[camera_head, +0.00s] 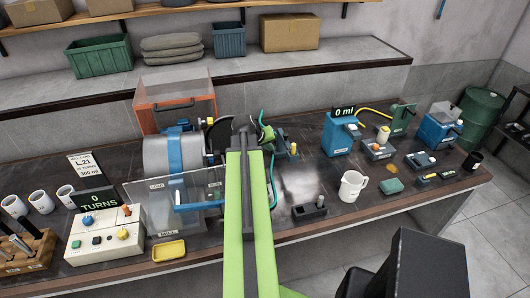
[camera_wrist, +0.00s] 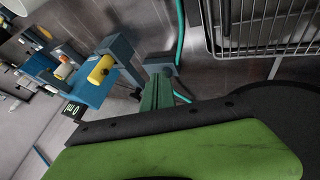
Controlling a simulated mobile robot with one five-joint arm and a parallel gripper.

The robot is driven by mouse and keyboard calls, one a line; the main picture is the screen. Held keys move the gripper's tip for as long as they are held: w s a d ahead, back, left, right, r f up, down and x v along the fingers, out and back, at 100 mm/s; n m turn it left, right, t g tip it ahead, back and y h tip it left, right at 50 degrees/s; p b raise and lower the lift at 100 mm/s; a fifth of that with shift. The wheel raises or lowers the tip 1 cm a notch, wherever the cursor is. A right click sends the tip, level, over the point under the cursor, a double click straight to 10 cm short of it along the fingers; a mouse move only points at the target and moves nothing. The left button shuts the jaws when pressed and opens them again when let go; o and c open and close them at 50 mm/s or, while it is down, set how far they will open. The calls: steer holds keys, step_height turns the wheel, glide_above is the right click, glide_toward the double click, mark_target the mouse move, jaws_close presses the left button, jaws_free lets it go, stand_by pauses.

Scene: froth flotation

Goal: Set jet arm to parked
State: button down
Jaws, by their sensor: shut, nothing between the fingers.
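A green lever-like part, which I take to be the jet arm (camera_head: 267,134), stands on the bench just right of my gripper. A teal hose runs close by it. In the wrist view the green part (camera_wrist: 158,92) rises from a grey-blue block beside the hose (camera_wrist: 180,35); its lower end is hidden behind my dark and green gripper body. I cannot read any parked mark on it. My gripper (camera_head: 243,122) is shut and empty, close to the green part; I cannot tell whether they touch.
A white mug (camera_head: 352,186) and a 0 ml dispenser (camera_head: 341,137) stand further right. A wire rack (camera_wrist: 265,35) shows in the wrist view.

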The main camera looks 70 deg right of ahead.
mark_target(286, 142)
steer(key=shift+s+d+f+b, duration=0.1)
steer(key=shift+s+d+f, duration=0.25)
steer(key=shift+s+d, duration=0.3)
steer(key=shift+s+d+f+b, duration=0.1)
steer(key=shift+s+d+f, duration=0.2)
steer(key=shift+s+d, duration=0.35)
steer(key=shift+s+d+f+b, duration=0.1)
steer(key=shift+s+d+f, duration=0.35)
steer(key=shift+d, duration=0.3)
steer(key=shift+r, duration=0.1)
